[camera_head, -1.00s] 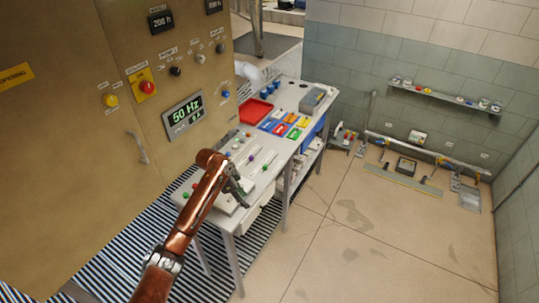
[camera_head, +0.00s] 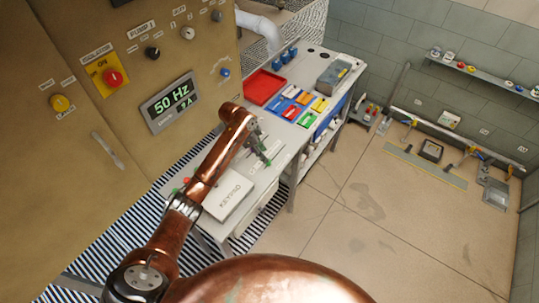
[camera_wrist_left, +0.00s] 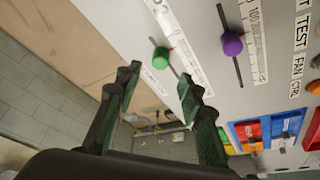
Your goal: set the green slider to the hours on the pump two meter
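The green slider knob (camera_wrist_left: 162,57) sits on a dark slot beside a printed scale on the light grey panel in the left wrist view. My left gripper (camera_wrist_left: 158,86) is open and empty, its two fingers apart just short of the knob and not visibly touching it. In the head view my left gripper (camera_head: 258,142) is over the table (camera_head: 228,222) and hides much of the slider area. The pump two meter is not in view. My right gripper is not in view.
A purple slider knob (camera_wrist_left: 232,44) is beside the green one. A keypad box (camera_head: 229,197) is below my left forearm. A red tray (camera_head: 264,87) and several coloured bins are farther back. The cabinet display (camera_head: 170,103) reads 50 Hz.

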